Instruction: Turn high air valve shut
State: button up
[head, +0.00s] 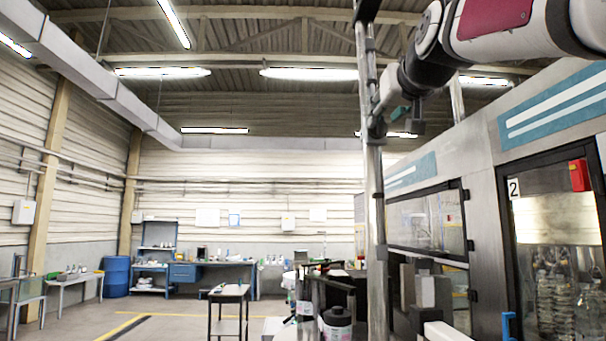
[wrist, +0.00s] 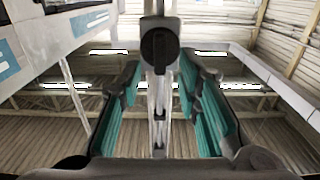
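A tall grey metal pipe (head: 375,220) stands upright in the head view, and it also runs up the middle of the wrist view. A dark round part (wrist: 159,45), which looks like the valve's handle or body, sits on the pipe just ahead of my fingertips. My gripper (wrist: 160,78) is open, with one teal-padded finger on each side of the pipe line and empty space between them. In the head view my gripper (head: 398,110) is high up, close beside the pipe.
A machine with glass doors (head: 555,230) and a red box (head: 578,175) stands close on the right. Dark bottles (head: 337,322) stand low beside the pipe. A small table (head: 229,292), a blue drum (head: 116,275) and workbenches are farther back. The space left of the pipe is open.

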jog(key=shift+w, duration=1)
grip_shut()
